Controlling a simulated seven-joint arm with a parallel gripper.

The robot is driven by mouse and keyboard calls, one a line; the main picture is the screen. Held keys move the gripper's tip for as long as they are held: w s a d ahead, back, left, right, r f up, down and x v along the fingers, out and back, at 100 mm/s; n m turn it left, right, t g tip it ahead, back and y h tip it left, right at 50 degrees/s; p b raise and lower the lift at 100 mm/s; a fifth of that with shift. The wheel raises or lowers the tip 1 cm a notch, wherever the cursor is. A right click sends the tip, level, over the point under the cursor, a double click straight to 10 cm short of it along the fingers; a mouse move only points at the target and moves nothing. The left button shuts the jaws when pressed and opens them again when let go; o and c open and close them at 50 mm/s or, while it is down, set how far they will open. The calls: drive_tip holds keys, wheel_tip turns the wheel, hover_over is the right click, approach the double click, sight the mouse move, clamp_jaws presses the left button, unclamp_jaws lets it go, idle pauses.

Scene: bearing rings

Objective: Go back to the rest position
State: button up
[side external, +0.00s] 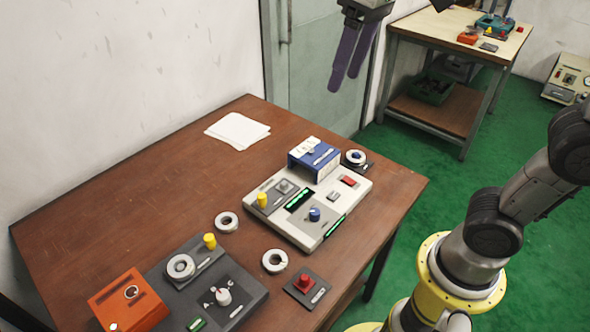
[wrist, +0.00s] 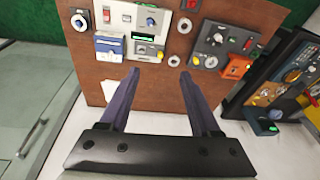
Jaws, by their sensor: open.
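My gripper (side external: 351,68) hangs high above the far right part of the brown table (side external: 120,185) in the side view. Its two long purple fingers point down and stand apart, with nothing between them. In the wrist view my gripper (wrist: 160,75) shows both fingers spread, with bare table and one pale ring beyond them. Bearing rings lie on the table: one ring (side external: 218,222) near the middle and another ring (side external: 275,270) nearer the front. A further ring (side external: 181,276) sits on the dark grey panel, and one ring (side external: 346,157) is around a blue-topped part at the right.
A light panel (side external: 319,229) with a blue box (side external: 314,165), a dark grey panel (side external: 245,282), an orange box (side external: 118,309) and a red-button block (side external: 307,289) stand on the table. White paper (side external: 237,131) lies at the back.

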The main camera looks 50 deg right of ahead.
drive_tip(key=s+d+f+m+t, duration=0.1)
drive_tip(key=s+d+f+t, duration=0.2)
drive_tip(key=s+f, duration=0.8)
drive_tip(key=d+f, duration=0.1)
drive_tip(key=d, duration=0.1)
drive_tip(key=shift+s+d+f+h, duration=0.15)
drive_tip(key=shift+d+f+h, duration=0.1)
drive_tip(key=shift+d+h, duration=0.15)
